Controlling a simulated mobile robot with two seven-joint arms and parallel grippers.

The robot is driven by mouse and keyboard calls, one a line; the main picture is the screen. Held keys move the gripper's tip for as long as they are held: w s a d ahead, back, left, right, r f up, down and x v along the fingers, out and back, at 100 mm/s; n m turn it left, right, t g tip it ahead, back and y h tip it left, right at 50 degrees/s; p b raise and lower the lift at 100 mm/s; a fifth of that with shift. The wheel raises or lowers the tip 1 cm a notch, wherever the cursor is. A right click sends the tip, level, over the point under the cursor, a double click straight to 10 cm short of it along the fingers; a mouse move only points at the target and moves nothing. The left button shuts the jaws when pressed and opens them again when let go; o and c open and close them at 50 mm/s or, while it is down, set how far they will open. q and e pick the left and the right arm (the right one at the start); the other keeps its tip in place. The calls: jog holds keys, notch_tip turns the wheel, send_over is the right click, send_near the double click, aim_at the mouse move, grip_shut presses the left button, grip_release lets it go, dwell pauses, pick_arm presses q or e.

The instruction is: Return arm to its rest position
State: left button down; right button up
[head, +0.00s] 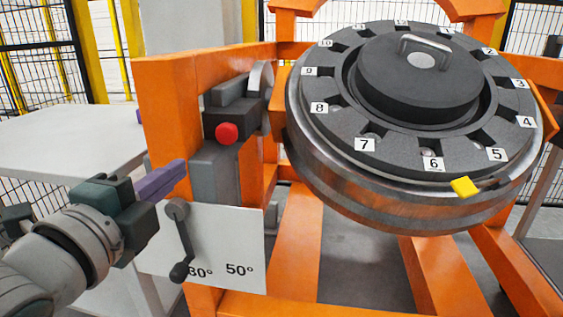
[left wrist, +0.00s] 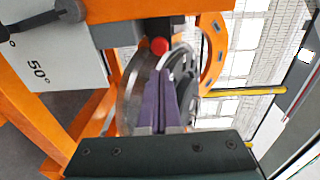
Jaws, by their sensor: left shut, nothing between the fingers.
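My left gripper (head: 162,180) comes in from the left in the head view, with purple fingers shut and nothing between them. Its fingertips are in front of the orange gantry post, left of the grey block below the red knob (head: 227,133). The shut fingers also show in the left wrist view (left wrist: 161,100), with the red knob (left wrist: 159,46) just beyond their tips. A crank handle (head: 180,240) hangs on the white angle plate (head: 235,225), below and right of the gripper. My right gripper is not in view.
The orange gantry (head: 165,110) carries a tilted round wheelset (head: 360,185) with numbered slots, a dark handled lid (head: 420,80) and a yellow tab (head: 465,187). A white table (head: 70,140) stands at the left. Wire fencing (head: 40,50) is behind.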

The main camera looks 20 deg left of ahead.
pick_arm(q)
jog(key=s+d+r+n+g+h+p, duration=0.2)
jog(key=s+d+r+n+g+p, duration=0.3)
jog(key=s+r+n+g+p, duration=0.65)
jog(key=s+d+r+n+g+h+p, duration=0.2)
jog(key=s+d+r+p, duration=0.5)
jog(key=p, duration=0.9)
notch_tip(320, 180, up, 35)
jog(key=s+a+p, duration=0.2)
jog(key=p, duration=3.4)
jog(key=shift+a, duration=0.1)
